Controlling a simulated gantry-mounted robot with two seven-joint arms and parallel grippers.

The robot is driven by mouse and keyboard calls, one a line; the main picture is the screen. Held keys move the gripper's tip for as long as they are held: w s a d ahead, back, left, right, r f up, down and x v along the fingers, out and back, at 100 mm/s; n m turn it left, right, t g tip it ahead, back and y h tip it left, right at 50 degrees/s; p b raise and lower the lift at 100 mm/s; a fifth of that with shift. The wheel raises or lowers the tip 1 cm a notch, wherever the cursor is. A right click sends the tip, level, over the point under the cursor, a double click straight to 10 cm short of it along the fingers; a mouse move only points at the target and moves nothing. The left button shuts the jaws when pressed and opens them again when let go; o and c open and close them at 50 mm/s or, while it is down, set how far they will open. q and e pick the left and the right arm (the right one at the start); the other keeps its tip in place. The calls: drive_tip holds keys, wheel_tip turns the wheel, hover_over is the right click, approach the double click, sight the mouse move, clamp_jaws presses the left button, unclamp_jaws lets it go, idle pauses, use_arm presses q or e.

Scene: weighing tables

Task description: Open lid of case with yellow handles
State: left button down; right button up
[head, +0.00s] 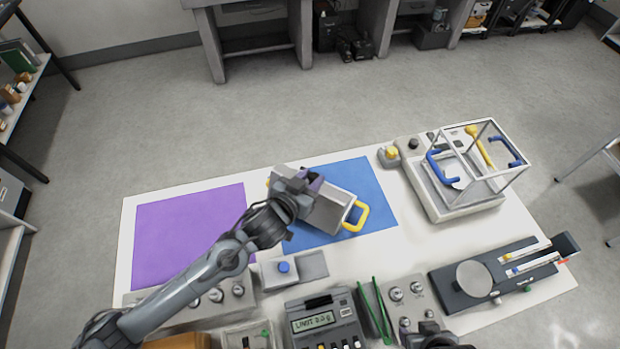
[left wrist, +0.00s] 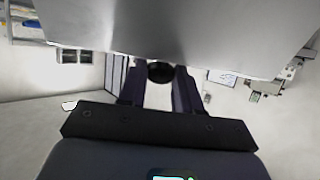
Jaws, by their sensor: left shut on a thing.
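The grey case (head: 329,213) lies at an angle on the blue mat (head: 372,185). One yellow handle (head: 357,216) sticks out at its right end, and a bit of the other shows at its left end. My left gripper (head: 313,183) is at the case's top, and my arm hides part of the case. In the left wrist view the jaws (left wrist: 160,82) are shut on a round black knob (left wrist: 160,71) under a broad grey surface (left wrist: 200,35). Whether the lid is raised, I cannot tell. My right gripper's jaws do not show.
A purple mat (head: 190,235) lies empty to the left. A glass-walled balance (head: 470,195) with blue and yellow handles stands at the right. A dark scale (head: 475,280), a keypad display unit (head: 322,318) and weights (head: 396,293) line the front edge.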

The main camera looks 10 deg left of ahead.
use_arm(q)
drive_tip(key=c, duration=0.8)
unclamp_jaws()
drive_tip(key=shift+s, duration=0.1)
drive_tip(key=v, duration=1)
drive_tip(key=shift+s+a+r+p, duration=0.1)
drive_tip(key=shift+s+a+p, duration=0.05)
drive_tip(key=shift+s+p, duration=0.15)
